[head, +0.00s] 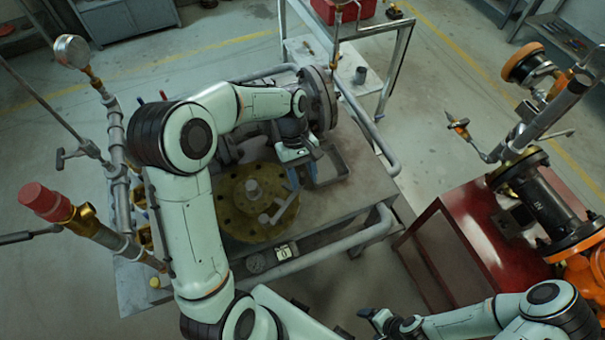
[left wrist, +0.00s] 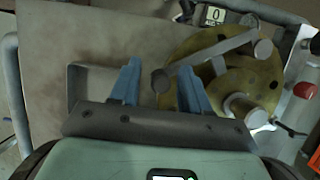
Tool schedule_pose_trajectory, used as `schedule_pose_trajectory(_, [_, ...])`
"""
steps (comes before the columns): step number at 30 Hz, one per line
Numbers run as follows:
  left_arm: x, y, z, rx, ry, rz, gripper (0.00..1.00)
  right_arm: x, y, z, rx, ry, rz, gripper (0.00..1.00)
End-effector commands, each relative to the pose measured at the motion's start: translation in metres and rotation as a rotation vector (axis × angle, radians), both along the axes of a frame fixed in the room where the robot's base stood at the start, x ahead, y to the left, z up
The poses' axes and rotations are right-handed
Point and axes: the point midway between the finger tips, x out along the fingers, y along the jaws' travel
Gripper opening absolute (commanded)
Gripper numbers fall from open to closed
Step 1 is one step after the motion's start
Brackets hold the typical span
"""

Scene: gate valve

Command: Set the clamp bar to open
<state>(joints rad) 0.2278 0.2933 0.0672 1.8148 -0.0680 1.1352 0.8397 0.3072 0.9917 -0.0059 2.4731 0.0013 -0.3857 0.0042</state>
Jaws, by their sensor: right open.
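The clamp bar is a grey bar with round ends on a brass disc (head: 238,222); in the head view the bar (head: 277,211) lies at the disc's right front. In the left wrist view the bar (left wrist: 215,52) slants across the disc (left wrist: 262,75), with its rounded near end between my blue fingers. My left gripper (head: 302,177) points down beside the disc; its fingers (left wrist: 158,82) are spread, with visible gaps to the bar's end. Whether the end is level with the fingertips I cannot tell. My right gripper (head: 370,318) is open and empty at the bottom, away from the bench.
A grey open tray (head: 340,165) sits right of the disc. A small display box (head: 286,252) reading 0 in the left wrist view (left wrist: 214,15) stands at the bench's front edge. A pipe rail (head: 335,245) edges the bench. A red cabinet (head: 460,245) stands to the right.

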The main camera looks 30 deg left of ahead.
Motion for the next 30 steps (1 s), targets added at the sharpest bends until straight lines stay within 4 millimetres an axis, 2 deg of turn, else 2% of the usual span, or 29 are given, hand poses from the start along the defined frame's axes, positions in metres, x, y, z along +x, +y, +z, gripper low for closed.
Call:
schedule_pose_trajectory(7, [0.000, 0.001, 0.001, 0.001, 0.001, 0.001, 0.46, 0.000, 0.000, 0.000, 0.000, 0.000, 0.000, 0.81])
schedule_pose_trajectory(11, [0.004, 0.004, 0.012, 0.002, -0.002, 0.001, 0.46, 0.002, 0.000, 0.003, 0.000, -0.002, 0.000, 0.81])
schedule_pose_trajectory(24, [0.024, 0.033, 0.099, 0.001, -0.006, 0.001, 0.46, 0.022, 0.000, 0.022, 0.000, -0.025, 0.000, 0.81])
schedule_pose_trajectory(30, [0.029, 0.041, 0.120, 0.001, -0.002, 0.002, 0.46, 0.028, 0.000, 0.027, 0.000, -0.031, 0.000, 0.81])
